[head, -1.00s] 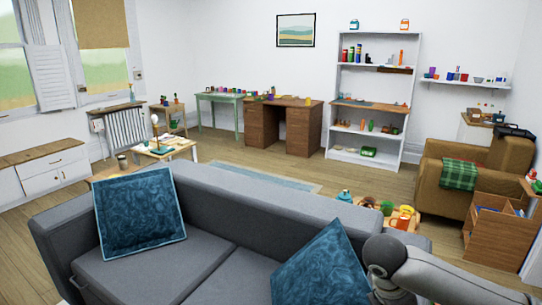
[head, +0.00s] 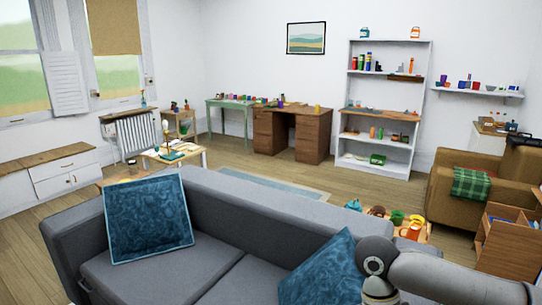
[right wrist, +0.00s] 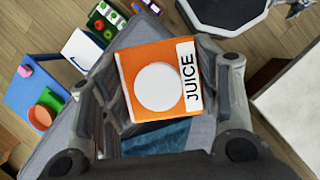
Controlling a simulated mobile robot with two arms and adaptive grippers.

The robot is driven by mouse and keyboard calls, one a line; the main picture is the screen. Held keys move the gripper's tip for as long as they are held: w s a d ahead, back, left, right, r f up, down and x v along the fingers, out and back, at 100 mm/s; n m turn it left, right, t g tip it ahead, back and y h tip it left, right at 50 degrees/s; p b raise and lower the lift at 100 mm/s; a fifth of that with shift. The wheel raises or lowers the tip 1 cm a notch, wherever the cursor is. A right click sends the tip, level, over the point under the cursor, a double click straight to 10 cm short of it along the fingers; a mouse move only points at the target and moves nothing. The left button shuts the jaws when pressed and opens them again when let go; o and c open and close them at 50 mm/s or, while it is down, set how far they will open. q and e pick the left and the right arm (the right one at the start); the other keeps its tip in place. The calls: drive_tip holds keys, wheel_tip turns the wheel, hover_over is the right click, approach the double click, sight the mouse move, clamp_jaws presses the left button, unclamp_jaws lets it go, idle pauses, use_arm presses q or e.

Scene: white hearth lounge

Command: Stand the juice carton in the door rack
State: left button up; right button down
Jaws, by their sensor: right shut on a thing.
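The juice carton (right wrist: 133,62) shows in the right wrist view as an orange box with a white disc and a white "JUICE" label. My right gripper (right wrist: 158,84) is shut on it, with a finger on each side, and the carton is off any surface I can see. In the head view only my right arm shows, at the lower right; its gripper and the carton are out of that frame. My left gripper is in neither view. I can make out no door rack in these frames.
A grey sofa (head: 235,210) with blue cushions (head: 150,218) fills the near foreground. Behind it are a low table with small items, a brown desk (head: 310,138), a white shelf unit (head: 420,90) and a brown armchair (head: 442,195). Wooden floor (head: 225,160) lies open between sofa and desk.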

drive_tip(key=s+m, duration=0.1)
drive_tip(key=s+a+r+m+y, duration=0.1)
drive_tip(key=m, duration=0.1)
drive_tip(key=s+m, duration=0.1)
drive_tip(key=shift+a+r+m+y, duration=0.2)
drive_tip(key=shift+a+m+y, duration=0.1)
drive_tip(key=shift+a+y, duration=0.1)
drive_tip(key=shift+w+d, duration=0.1)
